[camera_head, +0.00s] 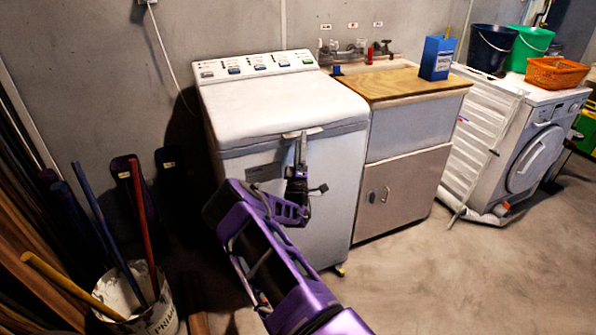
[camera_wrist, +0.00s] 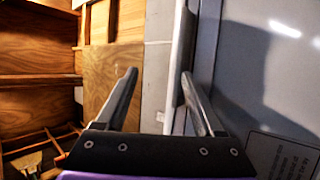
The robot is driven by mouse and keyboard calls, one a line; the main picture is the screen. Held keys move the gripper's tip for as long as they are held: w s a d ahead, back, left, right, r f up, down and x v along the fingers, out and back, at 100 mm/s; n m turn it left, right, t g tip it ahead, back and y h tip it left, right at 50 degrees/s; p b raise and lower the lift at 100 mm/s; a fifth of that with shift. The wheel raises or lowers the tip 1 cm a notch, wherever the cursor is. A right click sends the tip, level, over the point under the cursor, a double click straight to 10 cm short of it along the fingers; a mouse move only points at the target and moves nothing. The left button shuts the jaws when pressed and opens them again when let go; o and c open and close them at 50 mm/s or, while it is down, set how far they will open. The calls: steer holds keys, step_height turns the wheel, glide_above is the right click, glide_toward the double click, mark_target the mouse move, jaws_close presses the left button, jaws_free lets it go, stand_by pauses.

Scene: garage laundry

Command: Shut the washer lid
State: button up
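The washer (camera_head: 292,215) is a white top-loader against the wall, with a knob panel at its back. Its white lid (camera_head: 285,105) lies low over the top. I cannot tell whether a small gap remains under its front edge. My gripper (camera_head: 301,140) is at the front edge of the lid, right of its middle. In the wrist view my gripper (camera_wrist: 160,95) has its two fingers apart. A pale rim (camera_wrist: 181,65), probably the lid's edge, shows between them, nearer the right finger. Contact is not clear. The washer's grey front (camera_wrist: 255,75) fills the right side.
A sink cabinet (camera_head: 410,140) with a wooden top and a blue box (camera_head: 437,58) stands right of the washer. Farther right is a front-loading machine (camera_head: 535,160). A bucket with poles (camera_head: 145,312) stands at lower left. The floor (camera_head: 450,280) at right is clear.

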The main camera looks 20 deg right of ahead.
steer(key=v, duration=1)
steer(key=shift+a, duration=0.15)
steer(key=shift+f, duration=0.1)
